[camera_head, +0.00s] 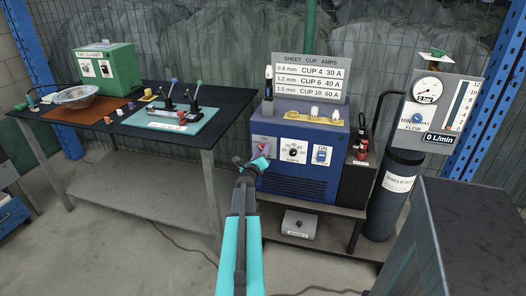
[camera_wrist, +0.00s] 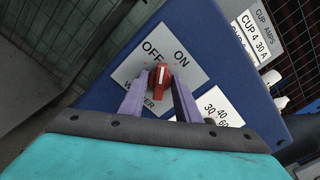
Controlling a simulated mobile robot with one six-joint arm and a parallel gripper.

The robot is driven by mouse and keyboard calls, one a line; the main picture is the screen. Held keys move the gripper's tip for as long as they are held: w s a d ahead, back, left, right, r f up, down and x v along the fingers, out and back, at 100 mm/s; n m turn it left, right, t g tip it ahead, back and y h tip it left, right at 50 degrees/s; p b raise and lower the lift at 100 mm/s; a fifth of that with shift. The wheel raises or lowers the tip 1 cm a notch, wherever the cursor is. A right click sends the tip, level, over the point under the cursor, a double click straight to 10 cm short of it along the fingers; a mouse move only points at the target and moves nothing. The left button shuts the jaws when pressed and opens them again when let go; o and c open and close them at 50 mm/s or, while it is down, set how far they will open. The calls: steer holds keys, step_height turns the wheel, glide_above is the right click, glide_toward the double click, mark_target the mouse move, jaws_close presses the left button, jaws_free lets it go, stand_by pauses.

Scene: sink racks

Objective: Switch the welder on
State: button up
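The welder (camera_head: 300,185) is a blue box with a dark top on a low metal stand. My gripper (camera_wrist: 159,88) is at the welder's front, with one finger on each side of the red knob. The fingers look apart, with narrow gaps to the knob; contact is not clear.
Right of the switch are a dial (camera_head: 293,152) and a second, blue ON switch (camera_head: 321,155). A gas cylinder (camera_head: 388,195) with a flow panel stands at right. A workbench (camera_head: 150,130) with a green box is at left. A grey cabinet (camera_head: 475,235) is in the right foreground.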

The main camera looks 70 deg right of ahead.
steer(key=shift+f+m+b, duration=0.1)
steer(key=shift+m+b, duration=1.2)
steer(key=shift+b, duration=1)
steer(key=shift+m+b, duration=2.3)
steer(key=shift+b, duration=0.95)
steer(key=o, duration=0.8)
steer(key=shift+a, duration=0.15)
steer(key=shift+s+a+b, duration=0.15)
steer(key=shift+a+b, duration=0.25)
steer(key=shift+a, duration=2)
